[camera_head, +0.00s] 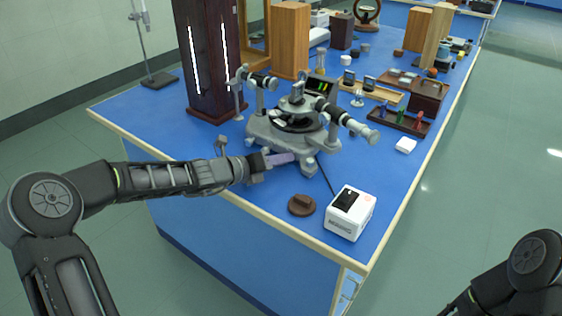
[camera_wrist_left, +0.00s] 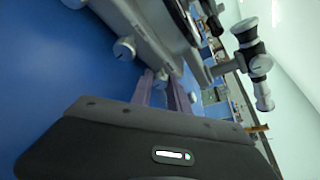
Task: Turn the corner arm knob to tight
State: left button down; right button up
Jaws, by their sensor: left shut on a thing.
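The grey spectrometer (camera_head: 294,128) stands on the blue bench, with its telescope arms reaching out to both sides. My left gripper (camera_head: 291,157) comes in from the left, its purple-grey fingers at the spectrometer's near side. In the left wrist view, my left gripper (camera_wrist_left: 166,80) is shut on a small pale knob (camera_wrist_left: 163,73) at the spectrometer's edge; the fingers hide much of it. I cannot read whether it is tight. Another round knob (camera_wrist_left: 124,48) sits apart from the fingers. My right gripper is out of view.
A white box (camera_head: 350,214) and a round brown piece (camera_head: 302,204) lie in front of the spectrometer. A dark lamp housing (camera_head: 208,60) stands behind on the left. Brown trays (camera_head: 398,119) lie on the right. The bench's front left area is clear.

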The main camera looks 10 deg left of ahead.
pick_arm(q)
jog(key=shift+f+m+b, duration=0.2)
jog(key=shift+m+b, duration=0.2)
jog(key=shift+b, duration=0.2)
jog(key=m+y+b, duration=0.1)
jog(key=m+b, duration=0.1)
jog(key=b, duration=0.2)
jog(key=m+t+y+b, duration=0.1)
jog(key=m+y+b, duration=0.1)
jog(key=b, duration=0.2)
jog(key=m+y+b, duration=0.1)
jog(key=m+b, duration=0.1)
jog(key=b, duration=0.2)
jog(key=shift+s+d+y, duration=0.1)
jog(key=shift+d+y, duration=0.15)
jog(key=shift+y, duration=0.15)
jog(key=m+t+y+b, duration=0.1)
jog(key=m+b, duration=0.1)
jog(key=b, duration=0.1)
jog(key=shift+m+y+b, duration=0.3)
jog(key=shift+m, duration=0.1)
jog(key=shift+r+m+t+y+b, duration=0.1)
jog(key=shift+m+t+y+b, duration=0.5)
jog(key=shift+m+b, duration=0.65)
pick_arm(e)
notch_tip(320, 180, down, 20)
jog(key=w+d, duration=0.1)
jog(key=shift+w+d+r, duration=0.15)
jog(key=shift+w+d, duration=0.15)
